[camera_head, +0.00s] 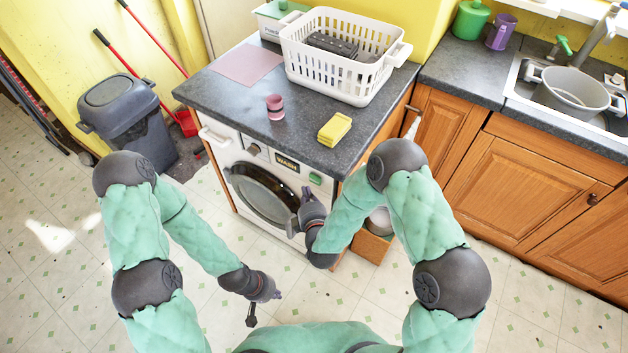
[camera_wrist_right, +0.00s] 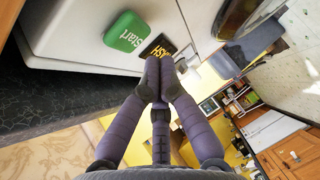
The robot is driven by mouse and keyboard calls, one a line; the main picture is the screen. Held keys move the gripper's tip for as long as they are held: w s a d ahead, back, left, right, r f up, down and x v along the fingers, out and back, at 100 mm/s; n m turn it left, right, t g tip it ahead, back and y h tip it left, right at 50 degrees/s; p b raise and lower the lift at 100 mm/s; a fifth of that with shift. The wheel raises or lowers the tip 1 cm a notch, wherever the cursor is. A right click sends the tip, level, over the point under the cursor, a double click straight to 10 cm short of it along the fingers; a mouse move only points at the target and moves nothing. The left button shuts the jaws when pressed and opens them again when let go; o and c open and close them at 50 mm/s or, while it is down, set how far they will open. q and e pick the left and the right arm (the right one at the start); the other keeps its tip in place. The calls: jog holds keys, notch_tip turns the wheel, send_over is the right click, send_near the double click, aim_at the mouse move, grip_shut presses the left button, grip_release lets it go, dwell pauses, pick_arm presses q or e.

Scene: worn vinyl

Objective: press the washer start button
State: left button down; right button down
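The washer (camera_head: 228,150) is white, under the dark counter, with its round door (camera_head: 262,193) shut. The green start button (camera_head: 315,178) is at the right of its front panel, beside the black WASH label (camera_head: 286,163). In the right wrist view the button (camera_wrist_right: 127,31) reads "Start", with the label (camera_wrist_right: 158,47) near it. My right gripper (camera_head: 306,192) is just below and left of the button; its fingertips (camera_wrist_right: 160,66) are together, empty and apart from the button. My left gripper (camera_head: 264,305) is low over the floor, away from the washer, its fingers spread and empty.
On the counter (camera_head: 225,95) are a white basket (camera_head: 340,75), a pink cup (camera_head: 275,107) and a yellow sponge (camera_head: 334,130). An open wooden drawer (camera_head: 372,246) is right of my right gripper. A grey bin (camera_head: 125,110) stands left. The floor before the washer is clear.

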jog(key=shift+s+a, duration=0.55)
jog(key=shift+s, duration=0.2)
jog(key=shift+s+a, duration=0.55)
jog(key=shift+s, duration=0.2)
jog(key=s+d+f+m+g, duration=0.3)
jog(key=f+m, duration=0.2)
jog(key=f, duration=0.1)
jog(key=s+d+f+m+g, duration=0.3)
jog(key=f+m+g, duration=0.1)
jog(key=f, duration=0.1)
jog(key=s+d+f+m+g+y, duration=0.1)
jog(key=s+d+f+m+g, duration=0.1)
jog(key=s+m, duration=0.3)
jog(key=s+d+f+m+g, duration=0.2)
jog(key=s+m+g, duration=0.3)
jog(key=s, duration=0.6)
jog(key=shift+s+d+f+m+g+y, duration=0.3)
jog(key=shift+f+m+y, duration=0.1)
jog(key=shift+m, duration=0.3)
